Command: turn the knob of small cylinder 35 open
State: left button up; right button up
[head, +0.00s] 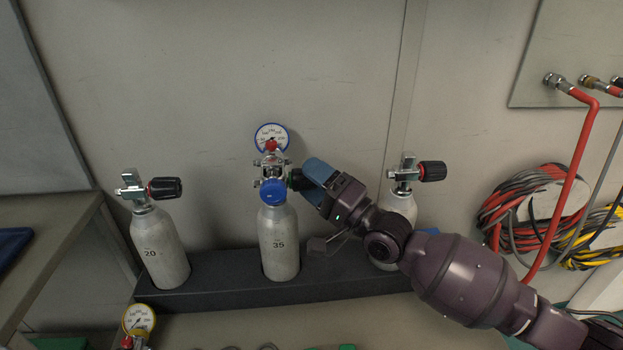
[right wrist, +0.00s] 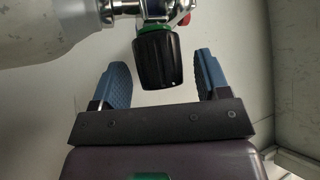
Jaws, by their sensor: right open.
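Small cylinder 35 (head: 279,243) stands upright in the dark rack, a grey bottle with its number on the front. A blue cap (head: 272,192) and a gauge with a blue rim (head: 271,138) are on its valve. Its black knob (right wrist: 156,62) with a green ring points toward my right gripper in the right wrist view. My right gripper (right wrist: 158,80) is open, its blue fingers on either side of the knob, with gaps on both sides. In the head view my right gripper (head: 308,181) comes in from the right and mostly hides the knob. My left gripper is not in view.
Cylinder 20 (head: 160,248) stands left in the rack (head: 215,290); another cylinder (head: 403,205) stands right, partly behind my right arm. A yellow-rimmed gauge (head: 139,319) is at the front left. Coiled hoses (head: 525,208) hang right. The wall is close behind.

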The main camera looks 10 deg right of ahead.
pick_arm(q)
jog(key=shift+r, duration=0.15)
pick_arm(e)
jog(key=v, duration=1)
jog(key=shift+s, duration=0.15)
jog(key=shift+d, duration=0.1)
